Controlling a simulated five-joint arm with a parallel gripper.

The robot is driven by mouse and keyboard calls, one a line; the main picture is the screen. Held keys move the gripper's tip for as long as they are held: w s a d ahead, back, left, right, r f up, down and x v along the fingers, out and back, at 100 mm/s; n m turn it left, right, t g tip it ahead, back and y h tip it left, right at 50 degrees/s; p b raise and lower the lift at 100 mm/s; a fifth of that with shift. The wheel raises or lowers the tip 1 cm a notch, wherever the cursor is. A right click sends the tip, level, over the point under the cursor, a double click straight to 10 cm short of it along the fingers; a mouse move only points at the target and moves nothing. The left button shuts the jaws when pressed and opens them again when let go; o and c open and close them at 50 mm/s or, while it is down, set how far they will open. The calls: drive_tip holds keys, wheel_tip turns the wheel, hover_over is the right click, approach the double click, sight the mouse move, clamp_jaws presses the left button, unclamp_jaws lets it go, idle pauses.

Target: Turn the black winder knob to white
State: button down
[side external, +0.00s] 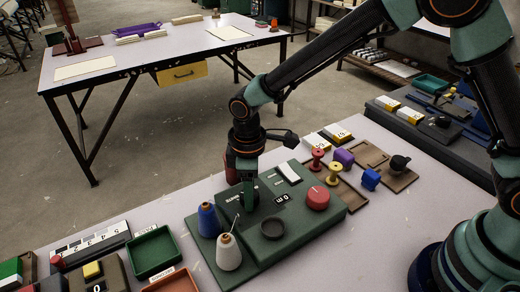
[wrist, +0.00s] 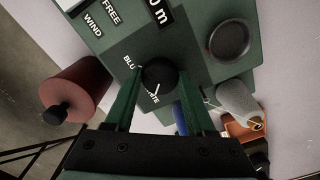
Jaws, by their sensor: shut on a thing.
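The black winder knob (wrist: 158,72) is on the dark plate of the green winder box. Its white pointer line points down and slightly left in the wrist view, toward a partly hidden label ending in "ITE". A label starting "BLU" is at its upper left. My gripper (wrist: 158,82) has its green fingers on either side of the knob and is shut on it. In the side view my gripper (side external: 249,195) reaches down onto the green winder box (side external: 310,237), and its fingers mostly hide the knob.
A blue cone (side external: 208,220) and a white cone (side external: 229,252) stand close by. A round dark dish (side external: 272,228) and a red knob (side external: 317,197) are on the box. A red cylinder (wrist: 75,95) is near the left finger. Spools and blocks lie behind; trays stand at front left.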

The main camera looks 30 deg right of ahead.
idle(0.5)
drive_tip(key=shift+c, duration=1.2)
unclamp_jaws()
wheel_tip(320, 180, up, 12)
drive_tip(key=shift+r, duration=0.15)
drive_tip(key=s+d+r+m+t, duration=0.2)
drive_tip(key=s+d+m, duration=0.1)
drive_tip(key=d, duration=0.4)
drive_tip(key=s+d+r+m+t, duration=0.1)
drive_tip(key=s+d+r+m, duration=0.2)
drive_tip(key=d, duration=0.5)
drive_tip(key=s+d+r+m+t, duration=0.2)
drive_tip(key=s+d+m, duration=0.2)
drive_tip(key=d, duration=0.3)
drive_tip(key=shift+d+r+m+t, duration=0.2)
drive_tip(key=shift+r+m+t, duration=0.1)
drive_tip(key=shift+m, duration=0.3)
